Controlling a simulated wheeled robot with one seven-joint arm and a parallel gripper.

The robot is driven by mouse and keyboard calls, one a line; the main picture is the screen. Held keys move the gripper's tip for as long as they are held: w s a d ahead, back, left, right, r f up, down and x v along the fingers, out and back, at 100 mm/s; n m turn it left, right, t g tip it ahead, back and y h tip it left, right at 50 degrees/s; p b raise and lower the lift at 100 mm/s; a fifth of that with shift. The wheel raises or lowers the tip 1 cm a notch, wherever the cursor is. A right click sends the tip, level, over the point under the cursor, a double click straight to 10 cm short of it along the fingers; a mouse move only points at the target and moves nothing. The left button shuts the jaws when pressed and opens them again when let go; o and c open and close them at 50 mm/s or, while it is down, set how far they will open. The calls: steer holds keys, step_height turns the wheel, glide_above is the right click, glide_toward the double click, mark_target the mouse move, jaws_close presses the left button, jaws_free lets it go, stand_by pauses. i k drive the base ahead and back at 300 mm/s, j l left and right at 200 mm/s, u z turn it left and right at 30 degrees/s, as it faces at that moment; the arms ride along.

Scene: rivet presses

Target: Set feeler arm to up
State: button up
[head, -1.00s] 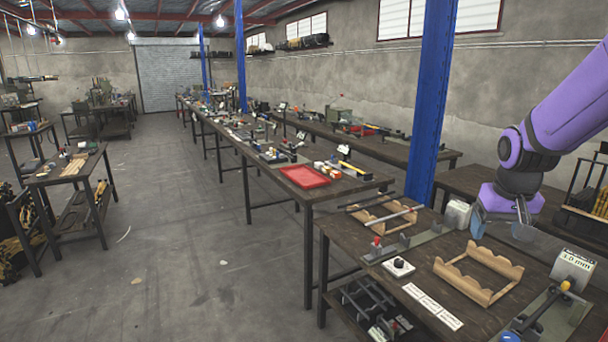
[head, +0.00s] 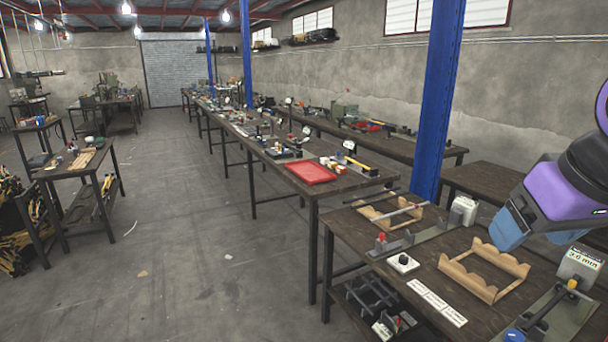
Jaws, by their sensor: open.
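Two flat green-grey fixtures lie on the near dark table. The farther fixture (head: 428,238) has a red-tipped post (head: 381,241) at its left end and a white box at its right end. The nearer fixture (head: 562,312), cut by the bottom right corner, has a dark rod with a yellow end (head: 572,285) and a blue knob (head: 515,335). I cannot tell which part is the feeler arm. My gripper (head: 507,230), purple with blue fingers, is open and appears empty at the right. It shows above the table, apart from both fixtures, partly edge-on.
A wooden cradle (head: 484,274) stands between the fixtures, with a white button box (head: 403,262) and label strip (head: 437,302) nearby. A white gauge box (head: 579,267) reads about 3.0 mm. A blue column (head: 437,100) rises behind the table.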

mark_target(572, 284)
steer(key=z, duration=1.45)
